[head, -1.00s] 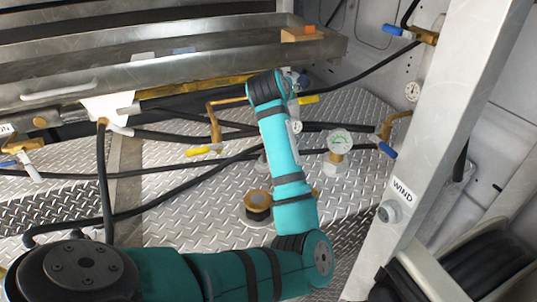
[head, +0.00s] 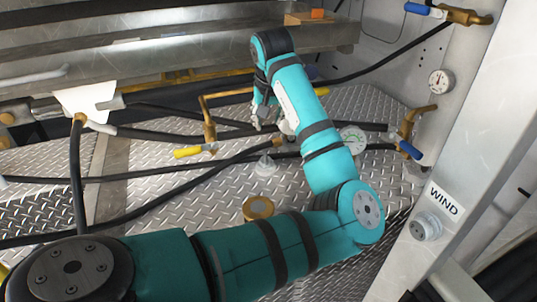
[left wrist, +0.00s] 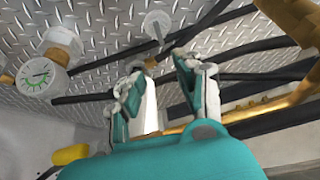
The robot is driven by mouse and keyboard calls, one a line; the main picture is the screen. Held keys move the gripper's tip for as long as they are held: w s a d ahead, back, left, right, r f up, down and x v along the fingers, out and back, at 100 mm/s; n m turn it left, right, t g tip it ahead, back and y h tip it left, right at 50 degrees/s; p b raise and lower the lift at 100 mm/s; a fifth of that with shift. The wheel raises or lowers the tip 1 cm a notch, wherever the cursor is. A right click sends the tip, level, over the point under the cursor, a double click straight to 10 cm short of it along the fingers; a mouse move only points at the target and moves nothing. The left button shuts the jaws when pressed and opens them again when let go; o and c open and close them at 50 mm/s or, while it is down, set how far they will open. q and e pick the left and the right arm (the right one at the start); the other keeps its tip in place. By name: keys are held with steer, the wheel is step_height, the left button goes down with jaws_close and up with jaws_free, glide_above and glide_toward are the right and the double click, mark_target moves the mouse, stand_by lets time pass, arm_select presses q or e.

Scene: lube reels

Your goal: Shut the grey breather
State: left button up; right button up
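The grey breather (head: 264,165) is a small pale grey fitting standing on the diamond-plate deck, below the black hoses in the head view. In the left wrist view, what looks like the same breather (left wrist: 157,23) shows as a round grey cap on a thin stem, beyond the fingertips. I cannot tell whether it is open or shut. My left gripper (head: 267,122) is above and behind it in the head view, apart from it. In the left wrist view the left gripper's fingers (left wrist: 160,85) are spread with nothing between them. My right gripper is out of view.
A brass cap (head: 258,207) sits nearer on the deck. A pressure gauge (head: 353,140) stands right of the breather, partly behind my arm. Black hoses (head: 160,176) and a yellow-handled valve (head: 190,152) lie left. A steel post labelled WIND (head: 445,198) stands right.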

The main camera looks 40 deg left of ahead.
arm_select(q)
glide_toward(266, 156)
steer(key=x, duration=0.7)
steer(key=shift+a+f+p, duration=0.15)
steer(key=shift+p, duration=0.2)
steer(key=shift+w+a+f, duration=0.2)
steer(key=shift+w+f, duration=0.05)
steer(key=shift+f, duration=0.3)
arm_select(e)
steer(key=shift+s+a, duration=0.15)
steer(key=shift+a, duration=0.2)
arm_select(q)
steer(key=shift+d, duration=0.1)
jaws_close()
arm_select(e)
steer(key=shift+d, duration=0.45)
